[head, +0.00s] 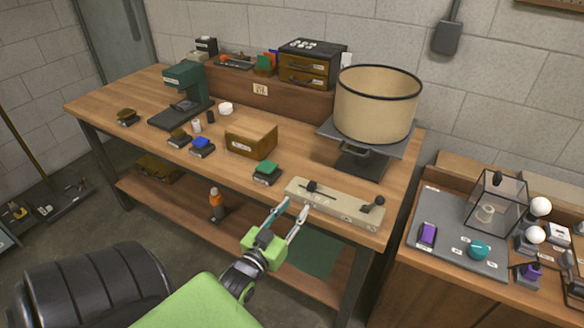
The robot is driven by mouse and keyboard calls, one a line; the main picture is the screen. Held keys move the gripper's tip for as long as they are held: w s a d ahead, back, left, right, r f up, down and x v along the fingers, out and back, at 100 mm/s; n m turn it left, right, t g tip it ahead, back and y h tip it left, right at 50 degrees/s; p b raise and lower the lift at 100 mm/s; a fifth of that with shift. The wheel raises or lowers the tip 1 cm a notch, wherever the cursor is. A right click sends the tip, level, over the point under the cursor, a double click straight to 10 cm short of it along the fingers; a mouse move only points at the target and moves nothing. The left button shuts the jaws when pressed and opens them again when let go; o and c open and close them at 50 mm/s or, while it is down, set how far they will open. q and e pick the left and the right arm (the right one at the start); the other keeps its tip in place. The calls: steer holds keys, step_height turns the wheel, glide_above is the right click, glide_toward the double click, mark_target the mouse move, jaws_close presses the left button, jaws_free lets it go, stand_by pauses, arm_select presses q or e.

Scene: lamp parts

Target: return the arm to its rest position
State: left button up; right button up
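My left arm (195,302), with a bright green cover, comes in from the bottom of the head view and reaches toward the front edge of the wooden workbench (105,105). My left gripper (295,206) has a green body and two thin fingers. The fingers are spread apart with nothing visible between them. The fingertips overlap the bench's front edge in the picture, close to a pale block with dark knobs (335,203). I cannot tell whether they touch anything. My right gripper is not in view.
A large beige lampshade (377,104) stands on a stand at the bench's right. A wooden box (251,140), a green-topped block (267,172) and a green press (184,86) are on the bench. A lower side table (430,280) holds lamp parts. An orange-topped bottle (216,204) stands below.

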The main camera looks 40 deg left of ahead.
arm_select(q)
steer(key=shift+s, duration=0.2)
steer(key=shift+f, duration=0.1)
stand_by(0.4)
steer(key=s+d+f+m+g+h, duration=0.1)
steer(key=s+d+f+g, duration=0.25)
steer(key=f, duration=0.75)
steer(key=s+d+f+g+h, duration=0.1)
steer(key=s+d+f+g, duration=0.2)
steer(key=f, duration=0.8)
steer(key=s+d+f+m+g+h, duration=0.1)
steer(key=s+d+f, duration=0.3)
steer(key=f, duration=0.6)
steer(key=s+d+f+m+g, duration=0.1)
steer(key=s+d+f+g, duration=0.1)
steer(key=s+f, duration=0.4)
steer(key=s+d+f+m+g+h, duration=0.1)
steer(key=s+f+g, duration=0.3)
steer(key=s, duration=0.9)
steer(key=s+d+f+m+g, duration=0.1)
steer(key=s+d+f+g, duration=0.2)
steer(key=s+f, duration=0.5)
steer(key=shift+s+d, duration=0.45)
steer(key=shift+s, duration=0.7)
